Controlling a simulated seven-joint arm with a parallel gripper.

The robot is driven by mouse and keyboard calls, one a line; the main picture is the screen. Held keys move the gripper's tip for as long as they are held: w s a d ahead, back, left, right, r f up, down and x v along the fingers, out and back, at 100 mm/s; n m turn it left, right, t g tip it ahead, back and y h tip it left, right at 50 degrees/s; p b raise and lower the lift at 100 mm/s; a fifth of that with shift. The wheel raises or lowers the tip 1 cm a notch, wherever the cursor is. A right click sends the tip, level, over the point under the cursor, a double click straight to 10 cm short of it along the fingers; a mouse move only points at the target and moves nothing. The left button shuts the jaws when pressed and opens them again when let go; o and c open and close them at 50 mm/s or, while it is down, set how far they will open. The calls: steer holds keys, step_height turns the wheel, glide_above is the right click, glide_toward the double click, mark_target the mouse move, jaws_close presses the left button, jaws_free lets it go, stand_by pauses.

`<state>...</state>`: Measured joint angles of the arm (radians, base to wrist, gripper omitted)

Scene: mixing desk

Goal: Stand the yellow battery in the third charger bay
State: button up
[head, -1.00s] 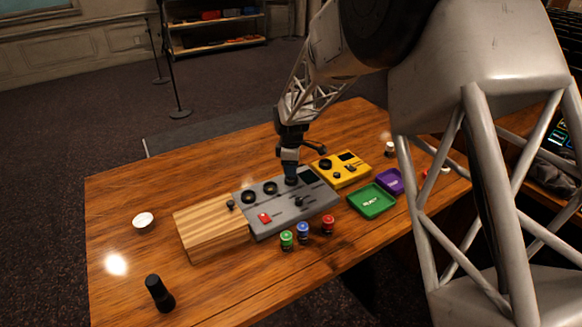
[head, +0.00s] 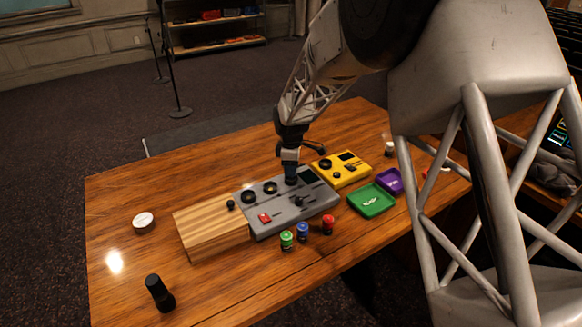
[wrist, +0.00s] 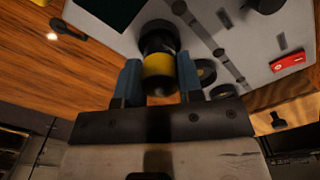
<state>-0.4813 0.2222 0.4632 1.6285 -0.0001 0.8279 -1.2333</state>
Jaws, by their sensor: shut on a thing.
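The grey charger (head: 312,204) lies on the desk, with two dark round bays (head: 248,197) showing open in the head view. My gripper (head: 291,180) points down over the spot in line with them, at the third bay. In the wrist view my gripper (wrist: 160,85) is shut on the yellow battery (wrist: 158,70), which has a yellow band and dark ends. The battery's far end meets a dark round shape on the charger's face. I cannot tell how deep it sits. The jaws hide the battery in the head view.
Green, blue and red batteries (head: 302,231) stand in front of the charger. A wooden block (head: 210,230) adjoins its left end. A yellow device (head: 341,170), green tray (head: 371,199) and purple tray (head: 390,181) are to the right. The desk's left side is mostly clear.

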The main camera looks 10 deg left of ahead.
steer(key=shift+f, duration=0.6)
steer(key=o, duration=0.7)
steer(key=shift+r, duration=0.1)
steer(key=shift+r, duration=5.4)
